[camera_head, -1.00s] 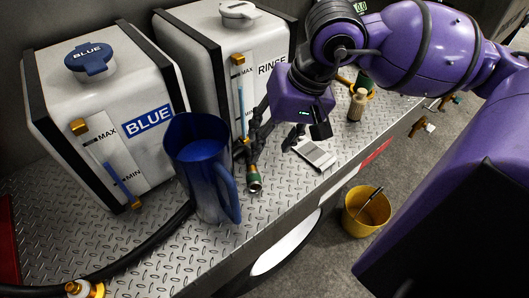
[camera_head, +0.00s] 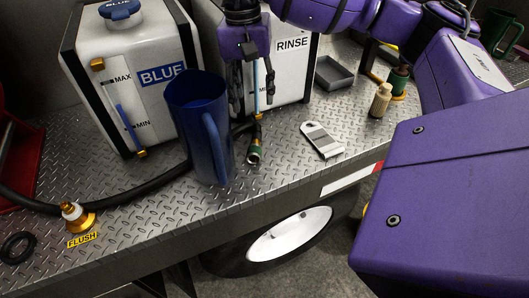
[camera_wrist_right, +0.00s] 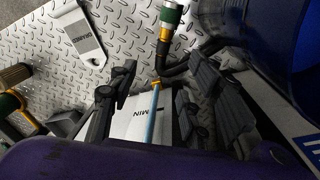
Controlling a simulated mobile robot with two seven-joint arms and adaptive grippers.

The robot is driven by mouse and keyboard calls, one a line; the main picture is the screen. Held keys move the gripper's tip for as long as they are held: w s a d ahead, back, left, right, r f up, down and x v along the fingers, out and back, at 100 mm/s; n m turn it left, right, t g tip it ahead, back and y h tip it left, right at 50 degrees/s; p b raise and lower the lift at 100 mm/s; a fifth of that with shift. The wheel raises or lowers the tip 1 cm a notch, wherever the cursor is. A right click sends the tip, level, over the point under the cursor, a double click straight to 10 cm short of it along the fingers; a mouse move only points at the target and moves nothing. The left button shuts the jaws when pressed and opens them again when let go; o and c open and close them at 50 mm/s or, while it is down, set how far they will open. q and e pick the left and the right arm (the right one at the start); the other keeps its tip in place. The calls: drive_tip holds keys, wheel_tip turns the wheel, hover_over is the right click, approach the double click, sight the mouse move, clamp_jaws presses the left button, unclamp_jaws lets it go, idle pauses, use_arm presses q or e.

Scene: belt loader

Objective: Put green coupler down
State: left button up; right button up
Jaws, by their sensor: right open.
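The green coupler (camera_head: 255,152), with brass-coloured ends, lies on the diamond-plate deck (camera_head: 285,180) at the end of a black hose, in front of the RINSE tank (camera_head: 291,78). It also shows at the top of the right wrist view (camera_wrist_right: 172,16). My right gripper (camera_head: 254,92) is open and empty above and behind the coupler, before the RINSE tank's front. Its spread fingers (camera_wrist_right: 158,92) show in the right wrist view, apart from the coupler. My left gripper is not in view.
A blue jug (camera_head: 205,130) stands just left of the coupler, and a white tag-like card (camera_head: 321,140) lies to its right. The BLUE tank (camera_head: 135,75) stands behind the jug.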

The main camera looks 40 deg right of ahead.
hover_over(257, 136)
drive_tip(key=f, duration=0.4)
drive_tip(key=w+f, duration=0.1)
drive_tip(key=f, duration=0.1)
drive_tip(key=shift+d+p, duration=0.15)
drive_tip(key=shift+p, duration=0.2)
drive_tip(key=shift+s+f, duration=0.15)
drive_tip(key=shift+f, duration=0.35)
drive_tip(key=f, duration=0.3)
drive_tip(key=f+p, duration=0.1)
drive_tip(key=shift+s+a+f, duration=0.15)
drive_tip(key=shift+s+a, duration=0.05)
drive_tip(key=shift+s, duration=0.2)
drive_tip(key=shift+f, duration=0.3)
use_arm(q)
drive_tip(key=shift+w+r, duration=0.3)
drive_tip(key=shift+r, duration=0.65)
use_arm(e)
clamp_jaws()
